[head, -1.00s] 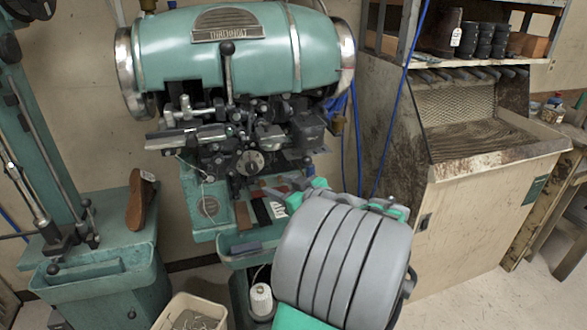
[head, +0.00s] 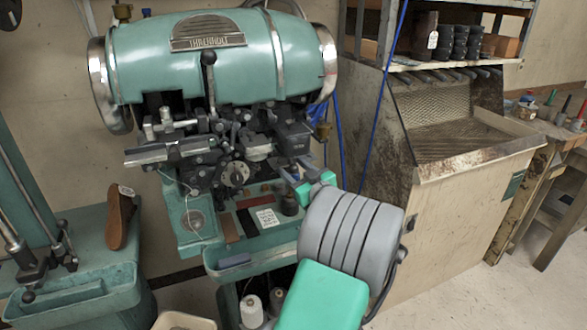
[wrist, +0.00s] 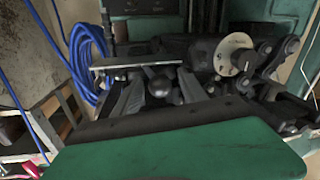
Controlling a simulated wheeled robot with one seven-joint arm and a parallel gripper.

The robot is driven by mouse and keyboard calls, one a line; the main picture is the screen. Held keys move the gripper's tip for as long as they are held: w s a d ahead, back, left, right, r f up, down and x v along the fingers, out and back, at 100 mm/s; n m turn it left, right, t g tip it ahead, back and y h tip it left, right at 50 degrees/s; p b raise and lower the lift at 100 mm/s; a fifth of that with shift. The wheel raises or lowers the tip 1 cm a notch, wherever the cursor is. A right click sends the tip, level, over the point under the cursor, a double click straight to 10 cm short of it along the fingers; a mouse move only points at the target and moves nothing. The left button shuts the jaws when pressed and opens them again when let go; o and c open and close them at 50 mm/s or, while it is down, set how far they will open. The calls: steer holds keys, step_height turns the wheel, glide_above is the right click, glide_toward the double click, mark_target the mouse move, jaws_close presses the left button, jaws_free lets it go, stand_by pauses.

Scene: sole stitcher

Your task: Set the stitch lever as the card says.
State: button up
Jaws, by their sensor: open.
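The green stitcher (head: 205,62) stands against the wall. An upright lever with a dark ball knob (head: 208,58) rises in front of its drum. A white card (head: 266,217) lies on the tray below the mechanism; its print is too small to read. My gripper (head: 312,188) is at the right of the mechanism, above the tray's right side, partly hidden by my grey wrist. In the wrist view my gripper (wrist: 158,100) is open, with a dark round knob (wrist: 158,84) appearing between its fingers. I cannot tell whether they touch it, or whether this is the stitch lever's knob.
A pale round dial (head: 236,174) and metal arms crowd the mechanism left of my gripper. Blue cables (wrist: 88,60) hang close by. A dirty cabinet (head: 455,215) stands to the right. Thread cones (head: 251,308) stand below the tray. Some floor is clear at lower right.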

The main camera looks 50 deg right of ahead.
jaws_close()
stand_by(0.3)
stand_by(1.0)
